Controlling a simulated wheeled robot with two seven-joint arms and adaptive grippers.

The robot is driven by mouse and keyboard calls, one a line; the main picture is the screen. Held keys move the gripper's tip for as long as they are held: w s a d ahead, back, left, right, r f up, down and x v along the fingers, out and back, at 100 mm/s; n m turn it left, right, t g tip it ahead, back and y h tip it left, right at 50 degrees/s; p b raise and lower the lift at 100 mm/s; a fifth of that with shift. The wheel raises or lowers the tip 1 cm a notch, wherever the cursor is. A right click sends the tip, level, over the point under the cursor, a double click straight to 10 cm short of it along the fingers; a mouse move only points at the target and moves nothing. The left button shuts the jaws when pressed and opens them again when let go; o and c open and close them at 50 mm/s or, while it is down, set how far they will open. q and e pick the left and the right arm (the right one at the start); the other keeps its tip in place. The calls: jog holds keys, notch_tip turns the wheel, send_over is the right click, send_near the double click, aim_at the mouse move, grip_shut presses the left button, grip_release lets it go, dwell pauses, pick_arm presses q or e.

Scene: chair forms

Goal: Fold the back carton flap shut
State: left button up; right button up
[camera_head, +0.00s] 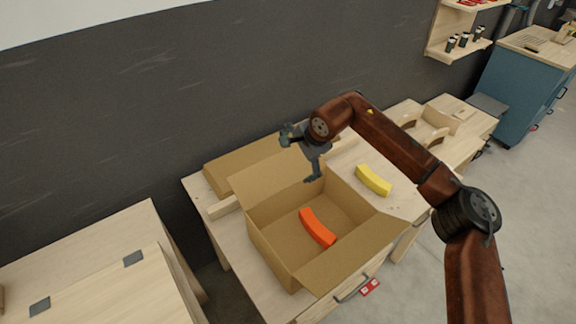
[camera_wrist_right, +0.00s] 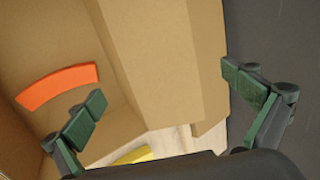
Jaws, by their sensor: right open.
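The open carton (camera_head: 258,243) stands on the workbench. Its back flap (camera_head: 262,178) is raised and leans outward at the wall side. An orange-red curved block (camera_head: 317,228) lies inside the carton and also shows in the right wrist view (camera_wrist_right: 57,86). My right gripper (camera_head: 300,157) is open and empty above the right end of the back flap. In the right wrist view its fingers (camera_wrist_right: 164,92) are spread, with brown cardboard (camera_wrist_right: 165,60) seen between them; contact cannot be told. My left gripper is not in view.
The front flap (camera_head: 352,258) spreads outward toward the bench edge. A yellow curved block (camera_head: 373,181) lies right of the carton. The dark wall (camera_head: 120,120) is close behind.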

aim_at(287, 168)
jog(key=x, duration=0.2)
jog(key=shift+a+f, duration=0.1)
jog(key=shift+f, duration=0.15)
jog(key=x, duration=0.3)
jog(key=shift+w+f+b, duration=0.25)
jog(key=shift+b, duration=0.15)
jog(key=shift+w+a+f, duration=0.2)
jog(key=shift+f, duration=0.25)
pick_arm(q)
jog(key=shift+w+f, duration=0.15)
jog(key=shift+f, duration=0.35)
pick_arm(e)
jog(key=shift+c, duration=0.6)
jog(key=c, duration=1.5)
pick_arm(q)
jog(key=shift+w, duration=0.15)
